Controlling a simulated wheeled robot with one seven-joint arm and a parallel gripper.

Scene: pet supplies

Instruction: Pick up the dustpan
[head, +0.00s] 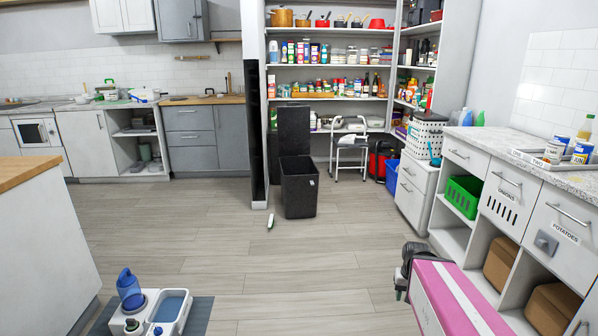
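A small, narrow white object with green on it (270,221) lies on the floor in front of a dark bin. It is too small to tell whether it is the dustpan, and no other dustpan shape is clear to me. A dark mechanism (405,268) at the lower right, at the far end of a pink and white body, looks like my gripper. Its fingers are not clear, so I cannot tell whether it is open or shut. It is well to the right of the small object and apart from it.
A dark bin (299,189) stands before the stocked shelves. A pet water station (152,308) with a blue bottle sits on a dark mat at lower left. Cabinets (462,158) line the right, and a wood-topped counter (32,171) stands left. The middle floor is clear.

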